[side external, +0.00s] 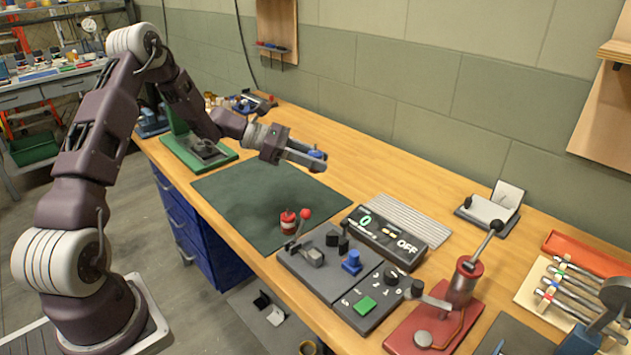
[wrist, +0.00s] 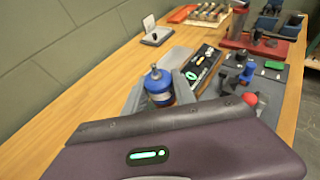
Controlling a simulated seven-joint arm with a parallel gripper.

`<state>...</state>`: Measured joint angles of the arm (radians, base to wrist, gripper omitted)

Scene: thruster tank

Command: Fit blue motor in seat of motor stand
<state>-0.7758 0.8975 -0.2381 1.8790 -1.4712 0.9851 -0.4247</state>
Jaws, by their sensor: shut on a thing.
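My gripper (side external: 313,160) is shut on the blue motor (side external: 316,154). It holds the motor upright above the bench, beyond the dark green mat. In the wrist view the blue motor (wrist: 158,86) sits between the fingers, with a grey cap and shaft on top. What looks like the motor stand is a dark grey plate (side external: 322,282) at the front centre, apart from the motor. I cannot tell which part is the seat.
A red-topped cylinder (side external: 288,222) stands near the mat's (side external: 260,205) right side. A display box reading OFF (side external: 388,238) and a ridged grey plate (side external: 413,218) lie behind the stand. A red lever press (side external: 462,285) stands to the right. The mat is mostly clear.

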